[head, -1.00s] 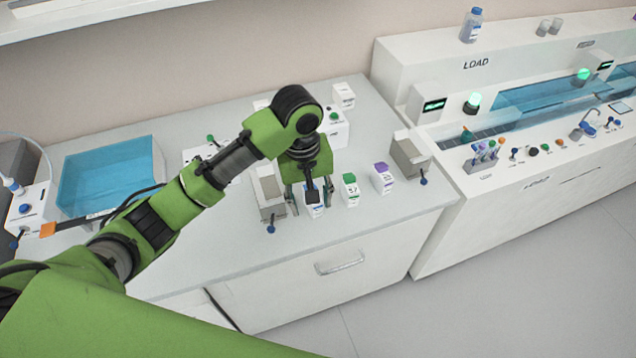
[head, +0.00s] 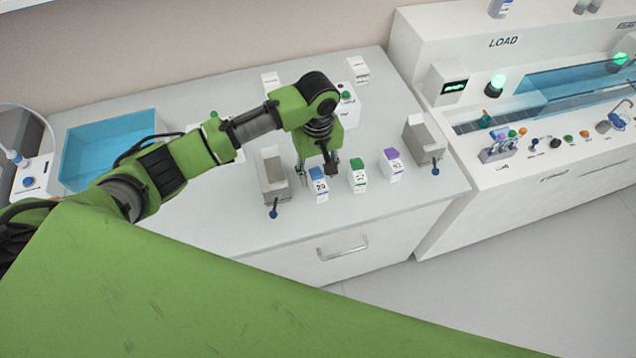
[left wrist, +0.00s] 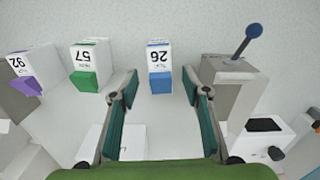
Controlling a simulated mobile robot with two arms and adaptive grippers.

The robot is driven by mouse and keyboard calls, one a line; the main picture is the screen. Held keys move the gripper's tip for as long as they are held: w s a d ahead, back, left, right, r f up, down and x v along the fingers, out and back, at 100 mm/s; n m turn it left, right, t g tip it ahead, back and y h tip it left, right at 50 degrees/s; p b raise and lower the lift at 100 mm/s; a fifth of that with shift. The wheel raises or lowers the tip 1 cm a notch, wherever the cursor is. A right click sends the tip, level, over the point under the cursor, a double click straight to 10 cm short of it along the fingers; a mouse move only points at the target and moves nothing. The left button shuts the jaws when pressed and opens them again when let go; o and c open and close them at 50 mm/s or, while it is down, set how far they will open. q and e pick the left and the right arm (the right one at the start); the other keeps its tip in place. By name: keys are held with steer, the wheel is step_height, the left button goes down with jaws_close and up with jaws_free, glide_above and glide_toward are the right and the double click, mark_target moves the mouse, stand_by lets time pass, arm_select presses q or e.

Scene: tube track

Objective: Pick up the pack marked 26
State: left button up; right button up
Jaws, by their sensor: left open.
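The pack marked 26 (left wrist: 159,66) is a small white box with a blue top end. In the head view it (head: 319,188) stands near the front edge of the counter, leftmost of a row of three. My left gripper (head: 318,168) is open and empty, behind and above this pack. In the left wrist view the pack shows beyond and between the two spread fingers (left wrist: 160,85), with neither finger seen touching it. My right gripper is in neither view.
The green pack marked 57 (left wrist: 88,65) and the purple pack marked 92 (left wrist: 27,72) stand beside it. A grey holder with a blue-knobbed lever (head: 272,175) is close on its left; another (head: 424,142) stands at right. A blue basin (head: 105,145) is far left.

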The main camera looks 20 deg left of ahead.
arm_select(q)
steer(key=shift+s+f+p, duration=0.25)
steer(key=shift+f+p, duration=0.1)
steer(key=shift+f, duration=0.9)
steer(key=shift+w+d+f, duration=0.1)
steer(key=shift+f, duration=0.55)
steer(key=c, duration=1)
jaws_close()
steer(key=shift+r, duration=0.1)
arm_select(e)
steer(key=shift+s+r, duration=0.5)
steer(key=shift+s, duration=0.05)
